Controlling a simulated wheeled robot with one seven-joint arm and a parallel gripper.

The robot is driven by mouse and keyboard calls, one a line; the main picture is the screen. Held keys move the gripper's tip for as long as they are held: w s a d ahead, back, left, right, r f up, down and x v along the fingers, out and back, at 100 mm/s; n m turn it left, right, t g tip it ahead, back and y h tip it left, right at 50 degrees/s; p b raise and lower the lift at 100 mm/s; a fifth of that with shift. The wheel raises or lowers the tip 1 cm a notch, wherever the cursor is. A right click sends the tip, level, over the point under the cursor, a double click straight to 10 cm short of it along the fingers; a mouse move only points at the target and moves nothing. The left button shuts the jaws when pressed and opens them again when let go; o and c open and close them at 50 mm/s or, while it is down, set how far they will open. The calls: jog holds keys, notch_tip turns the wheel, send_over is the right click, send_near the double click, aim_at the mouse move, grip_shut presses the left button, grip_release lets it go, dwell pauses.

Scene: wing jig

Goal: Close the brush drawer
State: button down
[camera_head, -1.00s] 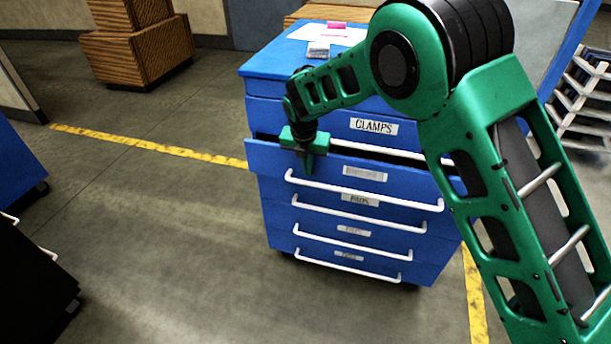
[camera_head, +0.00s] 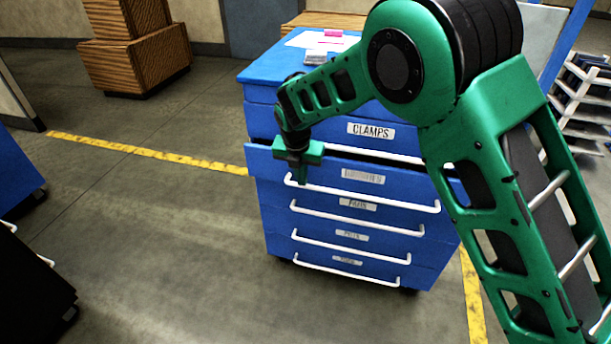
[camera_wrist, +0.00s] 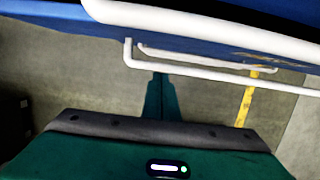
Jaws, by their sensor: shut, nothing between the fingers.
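A blue drawer cabinet (camera_head: 258,118) stands ahead with white bar handles. Its second drawer (camera_head: 330,174) stands slightly out, with a dark gap above its front. The label on that drawer is too blurred to read, so I cannot confirm it as the brush drawer. My gripper (camera_head: 303,178) is shut and empty, pointing down at the left part of that drawer's front, near the left end of its handle (camera_head: 400,203). I cannot tell if it touches. In the wrist view my shut fingers (camera_wrist: 161,90) point toward the floor, with blue drawer front and white handles above them.
The top drawer, labelled CLAMPS (camera_head: 371,130), looks shut, as do the lower drawers. Papers and small items (camera_head: 320,42) lie on the cabinet top. A white rack (camera_head: 580,100) stands at the right. Open floor (camera_head: 170,240) lies left of the cabinet.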

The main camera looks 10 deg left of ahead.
jog(key=v, duration=0.9)
jog(key=w+d+r+m, duration=0.1)
jog(key=d, duration=0.2)
jog(key=w+d+m, duration=0.1)
jog(key=d, duration=0.2)
jog(key=w+d+r+m, duration=0.1)
jog(key=d+m, duration=0.1)
jog(key=d, duration=0.1)
jog(key=shift+d+r, duration=0.35)
jog(key=shift+r, duration=0.05)
jog(key=s+d+r+m, duration=0.2)
jog(key=d+m, duration=0.3)
jog(key=d, duration=0.4)
jog(key=s+d+r+m+g, duration=0.15)
jog(key=d+m, duration=0.25)
jog(key=d, duration=0.6)
jog(key=s+d+r+m, duration=0.1)
jog(key=d+r+m, duration=0.3)
jog(key=d, duration=0.5)
jog(key=s+d+f+m, duration=0.2)
jog(key=s+d+m, duration=1.75)
jog(key=s, duration=0.35)
jog(key=n+t+y, duration=0.4)
jog(key=n+t, duration=0.1)
jog(key=n, duration=1.2)
send_near(428, 201)
jog(key=x, duration=0.4)
jog(key=shift+w, duration=0.2)
